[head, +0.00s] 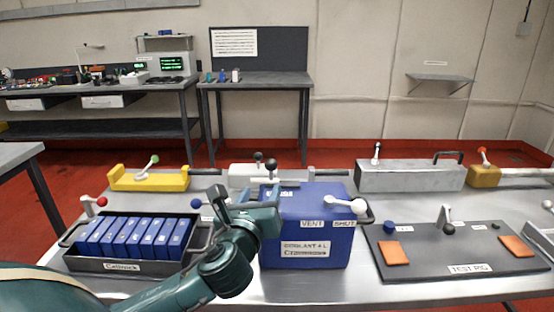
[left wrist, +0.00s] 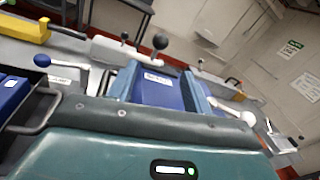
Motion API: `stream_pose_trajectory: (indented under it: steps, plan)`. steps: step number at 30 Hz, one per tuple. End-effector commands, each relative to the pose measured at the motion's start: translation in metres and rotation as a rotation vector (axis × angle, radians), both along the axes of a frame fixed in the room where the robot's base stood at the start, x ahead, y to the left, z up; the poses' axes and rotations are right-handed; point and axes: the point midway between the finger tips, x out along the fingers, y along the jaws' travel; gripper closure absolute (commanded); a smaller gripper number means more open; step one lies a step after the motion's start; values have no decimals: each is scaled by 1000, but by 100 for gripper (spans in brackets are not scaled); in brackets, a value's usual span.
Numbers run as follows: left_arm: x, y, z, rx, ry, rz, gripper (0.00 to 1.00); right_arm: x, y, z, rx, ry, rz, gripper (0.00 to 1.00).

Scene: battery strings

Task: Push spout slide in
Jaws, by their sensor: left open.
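A blue coolant canister (head: 306,248) stands on the bench, with VENT and SHUT labels and a white lever (head: 345,204) on its front upper edge. A black ball knob (head: 270,165) on a short stem rises at its back left; it also shows in the left wrist view (left wrist: 160,42). I cannot tell which part is the spout slide. My left gripper (head: 262,194) is open at the canister's upper left. In the left wrist view its fingers (left wrist: 160,88) stand either side of a labelled blue surface; contact is unclear. My right gripper is out of view.
A black tray of blue cells (head: 120,266) stands left, a dark test rig board (head: 460,252) right. Behind are a yellow fixture (head: 150,180), a grey box (head: 410,177) and a blue-knobbed lever (head: 196,203). Bare bench shows at the front right.

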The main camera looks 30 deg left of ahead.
Motion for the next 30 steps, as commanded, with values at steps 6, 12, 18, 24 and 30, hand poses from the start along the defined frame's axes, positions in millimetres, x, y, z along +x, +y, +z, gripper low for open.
stream_pose_trajectory:
  steps: [6,12,18,24,30]
  plan:
    - [9,6,6,49,-2,12,50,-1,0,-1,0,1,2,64]
    - [45,20,7,45,-3,12,50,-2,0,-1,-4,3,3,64]
    - [84,35,5,41,-1,11,50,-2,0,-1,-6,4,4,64]
    - [111,45,5,43,0,10,50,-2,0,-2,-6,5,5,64]
    - [121,48,5,42,0,8,50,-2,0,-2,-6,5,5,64]
